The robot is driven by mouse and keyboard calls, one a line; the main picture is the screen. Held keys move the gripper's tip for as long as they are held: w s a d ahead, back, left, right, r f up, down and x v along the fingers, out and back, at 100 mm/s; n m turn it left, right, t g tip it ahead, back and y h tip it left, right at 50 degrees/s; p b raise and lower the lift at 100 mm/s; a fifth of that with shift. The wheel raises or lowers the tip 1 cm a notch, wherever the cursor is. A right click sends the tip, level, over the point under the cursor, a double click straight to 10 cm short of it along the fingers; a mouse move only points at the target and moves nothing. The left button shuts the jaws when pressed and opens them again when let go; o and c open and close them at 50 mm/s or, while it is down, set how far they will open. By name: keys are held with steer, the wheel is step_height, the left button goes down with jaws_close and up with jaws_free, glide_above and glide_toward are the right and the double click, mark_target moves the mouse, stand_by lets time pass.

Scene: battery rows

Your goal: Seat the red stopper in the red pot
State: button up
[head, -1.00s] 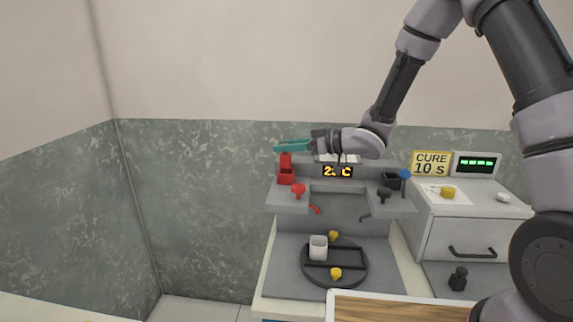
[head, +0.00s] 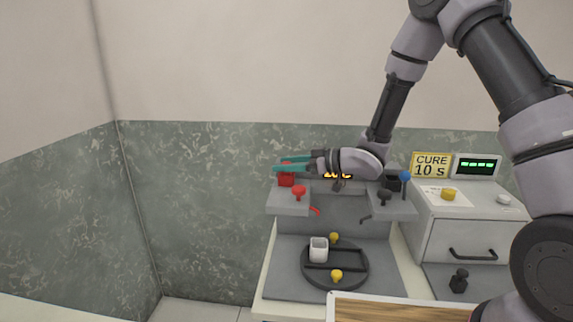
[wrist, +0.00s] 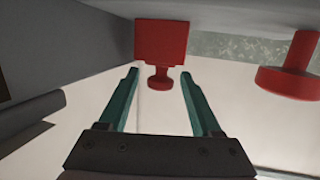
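The red pot (head: 286,180) stands on the left grey bracket. The red stopper stands upright at it; in the head view my fingers largely cover it. In the wrist view a red block (wrist: 161,40) shows ahead with a small round knob (wrist: 158,78), which I take for the stopper's knob. I cannot tell how deep the stopper sits in the pot. My gripper (head: 278,165) points left at the stopper's height. Its teal fingers are open, and in the wrist view (wrist: 156,74) the knob lies between the tips with gaps on both sides.
A red mushroom-shaped knob (head: 298,190) sits in front of the pot and shows large at right in the wrist view (wrist: 290,82). A black pot (head: 391,183) is on the right bracket. A round turntable (head: 312,274) with a white cup (head: 318,249) lies below. Left is open.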

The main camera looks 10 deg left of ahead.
steer(key=shift+r, duration=0.2)
steer(key=v, duration=1.2)
